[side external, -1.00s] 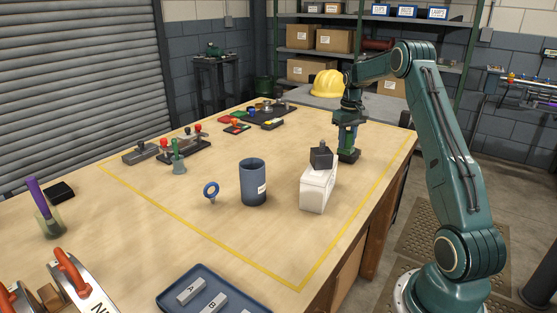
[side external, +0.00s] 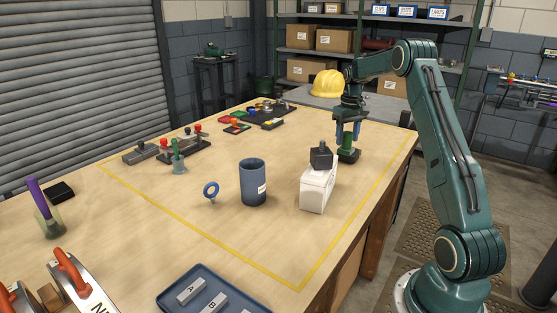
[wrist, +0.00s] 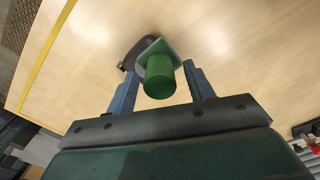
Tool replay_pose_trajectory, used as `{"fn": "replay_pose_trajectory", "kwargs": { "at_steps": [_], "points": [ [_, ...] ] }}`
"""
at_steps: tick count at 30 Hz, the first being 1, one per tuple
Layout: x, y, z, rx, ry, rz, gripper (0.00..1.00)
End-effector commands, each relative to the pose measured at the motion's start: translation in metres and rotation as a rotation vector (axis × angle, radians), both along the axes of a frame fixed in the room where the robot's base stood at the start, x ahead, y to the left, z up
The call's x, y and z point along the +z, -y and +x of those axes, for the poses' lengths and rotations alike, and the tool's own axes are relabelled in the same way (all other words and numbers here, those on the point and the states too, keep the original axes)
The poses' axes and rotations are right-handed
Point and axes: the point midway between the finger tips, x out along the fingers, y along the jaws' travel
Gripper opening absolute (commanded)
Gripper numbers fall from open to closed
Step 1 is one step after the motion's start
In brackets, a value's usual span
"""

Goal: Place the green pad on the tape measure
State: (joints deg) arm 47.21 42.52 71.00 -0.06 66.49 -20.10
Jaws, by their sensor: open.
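The green pad (wrist: 154,46) is a pale green square plate with a green cylindrical handle (wrist: 160,77). It rests on the dark, rounded tape measure (wrist: 128,61), which the pad partly covers in the wrist view. In the side view the handle (side external: 347,143) stands upright over the tape measure (side external: 349,156), near the table's far right edge. My gripper (side external: 348,134) is open above them. In the wrist view its two blue fingers (wrist: 159,72) stand apart on either side of the handle, with gaps. The exact contact between pad and tape measure is hard to see.
A white box-like block (side external: 316,190) with a dark piece (side external: 320,158) on top stands in front of the tape measure. A blue cup (side external: 253,184) and a blue ring (side external: 211,190) are to the left.

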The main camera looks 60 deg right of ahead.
Motion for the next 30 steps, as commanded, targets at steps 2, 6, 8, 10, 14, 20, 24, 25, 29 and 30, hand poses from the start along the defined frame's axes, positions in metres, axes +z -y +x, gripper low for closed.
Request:
{"fn": "replay_pose_trajectory", "kwargs": {
  "at_steps": [2, 6, 8, 10, 14, 20, 24, 25, 29, 30],
  "points": [
    [0.011, 0.000, 0.000, 0.000, 0.002, -0.002, 0.53],
    [0.032, 0.000, 0.000, 0.000, 0.003, -0.003, 0.53],
    [0.043, 0.001, 0.001, 0.000, 0.004, -0.004, 0.53],
    [0.054, 0.000, 0.000, 0.000, 0.003, -0.004, 0.53],
    [0.075, 0.001, 0.001, 0.000, 0.003, -0.003, 0.53],
    [0.097, 0.000, 0.000, 0.000, 0.001, -0.002, 0.53],
    [0.105, 0.000, 0.000, 0.000, 0.001, 0.000, 0.53],
    [0.106, 0.000, 0.000, 0.000, 0.001, 0.000, 0.53],
    [0.107, 0.000, 0.000, 0.000, 0.000, 0.000, 0.53],
    [0.107, 0.000, 0.000, 0.000, 0.000, 0.000, 0.53]
  ]
}}
